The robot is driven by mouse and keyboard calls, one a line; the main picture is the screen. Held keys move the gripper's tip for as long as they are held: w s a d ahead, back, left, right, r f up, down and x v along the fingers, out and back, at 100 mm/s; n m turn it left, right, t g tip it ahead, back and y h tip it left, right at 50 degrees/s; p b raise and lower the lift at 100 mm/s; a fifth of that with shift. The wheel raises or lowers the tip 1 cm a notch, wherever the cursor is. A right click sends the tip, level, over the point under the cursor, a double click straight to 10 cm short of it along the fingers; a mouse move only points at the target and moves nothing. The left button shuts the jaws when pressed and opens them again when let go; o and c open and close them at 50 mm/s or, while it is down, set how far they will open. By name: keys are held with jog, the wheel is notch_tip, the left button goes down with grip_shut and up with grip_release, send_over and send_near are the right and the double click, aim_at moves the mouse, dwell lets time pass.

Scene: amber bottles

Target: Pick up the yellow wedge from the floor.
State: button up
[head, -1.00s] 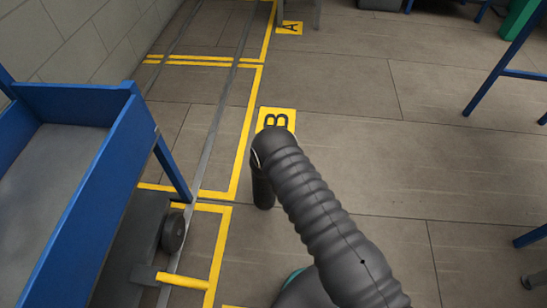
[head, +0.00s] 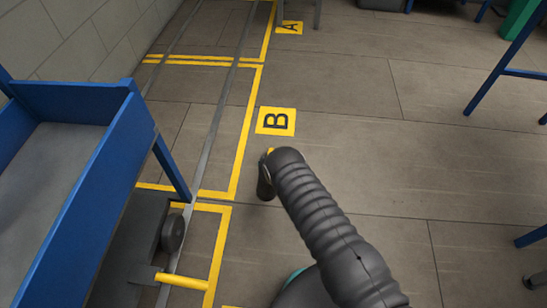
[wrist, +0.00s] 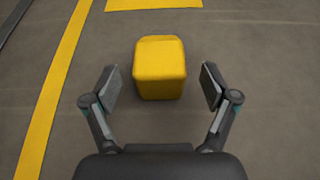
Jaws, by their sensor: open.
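The yellow wedge (wrist: 160,68) is on the floor, seen from above in the wrist view as a rounded yellow block. My gripper (wrist: 157,88) is open, with one finger to the left of the wedge and one to the right, and a gap on each side. The wedge's near part lies between the fingertips. In the head view only a small yellow bit of the wedge (head: 270,150) shows beside my arm, which hides the rest. My gripper is hidden there behind the arm.
A blue cart (head: 100,180) with a wheel stands at the left. Yellow floor lines (head: 245,130) and a yellow B marker (head: 276,121) lie near the arm. Blue table legs (head: 500,70) stand at the right. The floor between is clear.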

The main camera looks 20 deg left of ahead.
jog(key=shift+b+x, duration=0.35)
jog(key=shift+x, duration=2.05)
jog(key=c, duration=1.5)
